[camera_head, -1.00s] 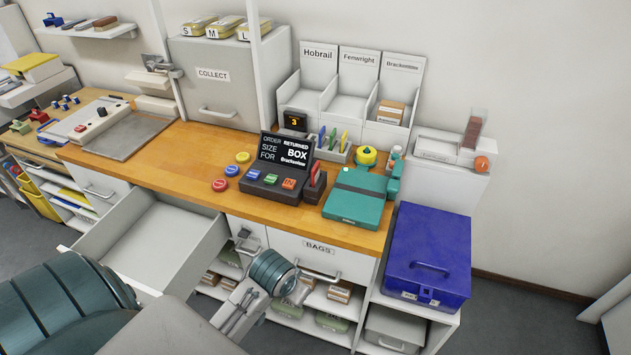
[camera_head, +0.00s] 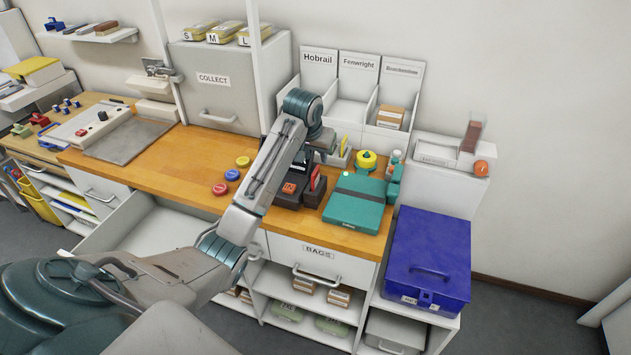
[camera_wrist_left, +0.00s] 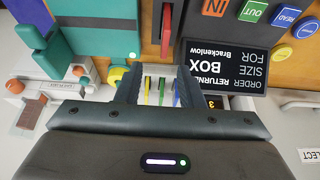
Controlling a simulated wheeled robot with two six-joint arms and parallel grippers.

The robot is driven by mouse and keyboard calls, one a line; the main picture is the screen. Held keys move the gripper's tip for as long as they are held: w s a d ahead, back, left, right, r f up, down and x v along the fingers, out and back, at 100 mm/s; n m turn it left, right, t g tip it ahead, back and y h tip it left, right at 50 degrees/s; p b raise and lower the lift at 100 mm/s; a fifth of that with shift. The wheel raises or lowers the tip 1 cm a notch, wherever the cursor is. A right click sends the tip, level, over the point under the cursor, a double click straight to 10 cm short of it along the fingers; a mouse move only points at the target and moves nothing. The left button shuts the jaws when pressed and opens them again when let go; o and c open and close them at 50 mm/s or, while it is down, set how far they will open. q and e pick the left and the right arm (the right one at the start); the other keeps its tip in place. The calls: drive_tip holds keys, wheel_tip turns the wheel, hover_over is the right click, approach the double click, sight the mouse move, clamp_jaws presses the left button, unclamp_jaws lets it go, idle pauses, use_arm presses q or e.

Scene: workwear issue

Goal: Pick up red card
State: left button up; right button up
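The red card (camera_head: 318,181) stands upright in a dark slot beside the order terminal (camera_head: 292,187). In the left wrist view the red card (camera_wrist_left: 166,28) is at the top centre, beyond the rack. My left gripper (camera_head: 324,152) is over the worktop by the card rack (camera_head: 341,157). In the left wrist view my left gripper (camera_wrist_left: 161,90) has its fingers apart, with several coloured cards (camera_wrist_left: 161,88) of the rack showing between them. I cannot tell whether the fingers touch these. My right gripper is not in view.
A teal case (camera_head: 355,201) lies right of the terminal, with a yellow round item (camera_head: 366,160) behind it. Labelled bins (camera_head: 345,108) stand at the back. Round buttons (camera_head: 232,174) sit left. A drawer (camera_head: 150,227) is open in front. The worktop's middle left is clear.

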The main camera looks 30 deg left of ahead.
sight(315, 170)
use_arm(q)
drive_tip(key=p+x, duration=0.2)
drive_tip(key=x, duration=0.3)
drive_tip(key=shift+a+f, duration=0.1)
drive_tip(key=shift+f, duration=0.3)
drive_tip(key=p+x, duration=0.2)
drive_tip(key=x, duration=0.1)
drive_tip(key=shift+s+a+f, duration=0.15)
drive_tip(key=shift+s+f, duration=0.1)
drive_tip(key=shift+s, duration=0.05)
drive_tip(key=shift+w+f, duration=0.3)
drive_tip(key=shift+f, duration=0.4)
drive_tip(key=shift+c, duration=0.4)
clamp_jaws()
